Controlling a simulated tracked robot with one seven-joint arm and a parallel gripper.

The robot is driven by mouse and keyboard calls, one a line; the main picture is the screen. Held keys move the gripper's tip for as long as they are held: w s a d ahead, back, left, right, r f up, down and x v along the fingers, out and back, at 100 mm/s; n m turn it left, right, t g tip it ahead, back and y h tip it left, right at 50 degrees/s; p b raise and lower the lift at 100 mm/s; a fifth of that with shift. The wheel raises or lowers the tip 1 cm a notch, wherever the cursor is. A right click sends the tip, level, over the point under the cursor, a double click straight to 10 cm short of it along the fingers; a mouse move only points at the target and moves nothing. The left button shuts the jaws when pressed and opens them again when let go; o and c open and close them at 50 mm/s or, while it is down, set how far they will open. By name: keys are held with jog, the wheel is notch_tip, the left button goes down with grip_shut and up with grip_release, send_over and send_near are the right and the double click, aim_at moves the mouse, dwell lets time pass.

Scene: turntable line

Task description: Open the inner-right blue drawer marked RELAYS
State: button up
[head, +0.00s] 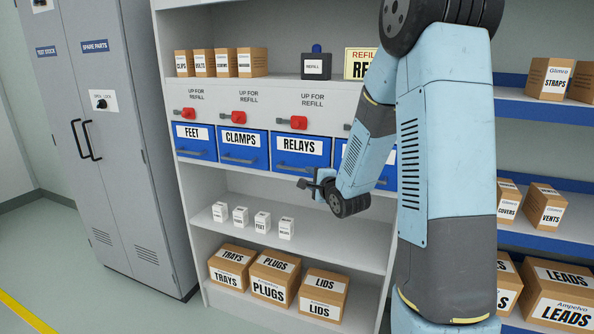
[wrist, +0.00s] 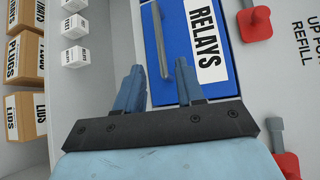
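The blue RELAYS drawer (head: 283,157) sits in the row of blue drawers, to the right of CLAMPS, and looks shut, level with its neighbours. Its grey bar handle runs below the white label, partly near my gripper in the head view. In the wrist view the drawer (wrist: 184,35) appears turned on its side, with its handle (wrist: 157,35) just beyond the fingers. My gripper (head: 309,186) is in front of the drawer's lower right part. In the wrist view my gripper (wrist: 159,70) is open, its two fingers apart on either side of the handle's line. No contact shows.
FEET (head: 194,147) and CLAMPS (head: 241,155) drawers lie to the left; a further blue drawer is partly behind my arm. Red knobs (head: 299,122) stick out above the drawers. Small white boxes (head: 262,221) stand on the shelf below, cartons (head: 273,283) lower down.

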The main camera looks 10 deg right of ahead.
aim_at(296, 170)
jog(key=x, duration=1.1)
jog(key=shift+w+a+f, duration=0.1)
jog(key=shift+w+a, duration=0.05)
jog(key=shift+c, duration=0.5)
grip_shut()
